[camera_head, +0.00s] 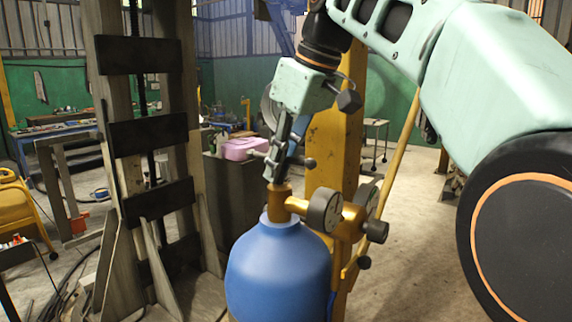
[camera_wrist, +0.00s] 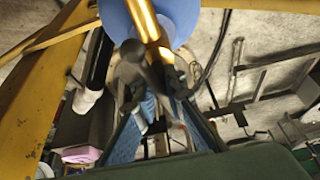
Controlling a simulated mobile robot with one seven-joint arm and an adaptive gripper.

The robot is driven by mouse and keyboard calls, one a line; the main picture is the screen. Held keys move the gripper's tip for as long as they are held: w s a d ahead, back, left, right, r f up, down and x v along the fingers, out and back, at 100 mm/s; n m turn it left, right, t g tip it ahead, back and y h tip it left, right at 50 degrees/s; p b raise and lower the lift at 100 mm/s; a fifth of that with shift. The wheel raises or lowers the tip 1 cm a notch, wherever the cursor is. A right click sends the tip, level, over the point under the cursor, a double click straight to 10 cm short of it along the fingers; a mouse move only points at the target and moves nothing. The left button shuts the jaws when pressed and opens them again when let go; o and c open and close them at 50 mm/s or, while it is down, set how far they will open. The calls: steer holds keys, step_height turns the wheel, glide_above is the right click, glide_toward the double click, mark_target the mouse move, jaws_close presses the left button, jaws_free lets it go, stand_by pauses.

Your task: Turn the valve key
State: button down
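A blue gas cylinder (camera_head: 278,270) stands upright with a brass valve (camera_head: 278,203) on top. A small grey crossbar with a dark knob (camera_head: 310,163), apparently the valve key, sits just above the valve. My gripper (camera_head: 275,168) points down at the key from above, its fingers overlapping it. In the wrist view, my gripper (camera_wrist: 154,92) has its fingers apart, on either side of a dark blurred part just below the brass valve body (camera_wrist: 150,30). I cannot tell whether the fingers touch the key. The blue cylinder (camera_wrist: 185,18) shows behind the valve.
Round gauges (camera_head: 325,210) and a brass regulator (camera_head: 350,222) stick out to the valve's right. A yellow post (camera_head: 336,140) stands close behind. A tall rack with dark plates (camera_head: 150,130) stands to the left. A pink case (camera_head: 243,148) lies behind.

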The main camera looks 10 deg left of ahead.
steer(key=shift+r+m, duration=0.1)
steer(key=shift+m, duration=0.2)
steer(key=shift+m+t+p, duration=0.4)
steer(key=shift+m+p, duration=0.1)
steer(key=shift+m, duration=0.2)
steer(key=c, duration=2)
jaws_free()
steer(key=shift+v, duration=3.7)
steer(key=shift+o, duration=0.2)
steer(key=shift+w, duration=0.1)
